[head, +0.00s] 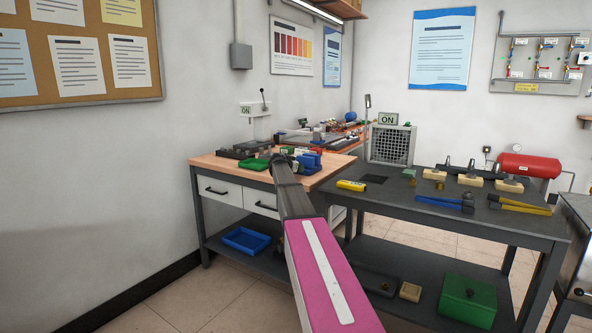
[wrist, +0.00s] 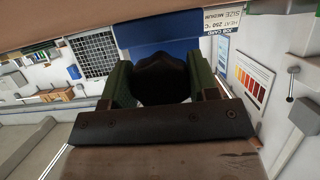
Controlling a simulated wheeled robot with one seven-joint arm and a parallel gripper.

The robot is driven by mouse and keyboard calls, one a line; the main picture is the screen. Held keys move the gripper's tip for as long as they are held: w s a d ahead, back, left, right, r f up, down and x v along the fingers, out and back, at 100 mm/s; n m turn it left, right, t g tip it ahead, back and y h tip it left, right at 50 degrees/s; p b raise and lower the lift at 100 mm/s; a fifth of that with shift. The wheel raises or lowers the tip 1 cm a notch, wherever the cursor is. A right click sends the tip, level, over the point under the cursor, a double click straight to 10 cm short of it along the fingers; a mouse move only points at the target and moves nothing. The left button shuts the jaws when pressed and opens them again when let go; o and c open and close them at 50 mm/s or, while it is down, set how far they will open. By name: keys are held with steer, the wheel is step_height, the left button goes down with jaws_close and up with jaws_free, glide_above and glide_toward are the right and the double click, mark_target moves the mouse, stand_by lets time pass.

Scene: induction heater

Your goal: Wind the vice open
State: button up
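The blue vice (head: 311,161) sits on the wooden top of the bench at the left in the head view. My gripper (head: 281,160) is at the vice's left side, its tip partly hidden by my own arm. In the wrist view my gripper (wrist: 160,84) has its two green-padded fingers apart, one on each side of a dark rounded piece (wrist: 160,78). Behind that piece is the blue body of the vice (wrist: 165,47). I cannot tell whether the fingers press on the dark piece. The vice's jaws and handle are not clearly visible.
A green tray (head: 255,163) and dark blocks (head: 243,149) lie on the wooden bench (head: 211,162) left of my gripper. A job card (wrist: 228,40) is close in the wrist view.

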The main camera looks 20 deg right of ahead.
stand_by(0.3)
steer(key=n+g+h, duration=0.1)
steer(key=n, duration=0.1)
steer(key=shift+n, duration=0.4)
steer(key=n+g+h, duration=0.1)
steer(key=n+h, duration=0.1)
steer(key=n, duration=0.1)
steer(key=shift+g, duration=0.4)
steer(key=n+h, duration=0.1)
steer(key=n, duration=0.2)
steer(key=shift+n+g+h, duration=0.3)
steer(key=shift+g, duration=0.1)
steer(key=shift+s+r+n+h, duration=0.15)
steer(key=shift+n+h, duration=0.65)
steer(key=shift+n, duration=0.8)
steer(key=o, duration=0.9)
steer(key=shift+a, duration=0.1)
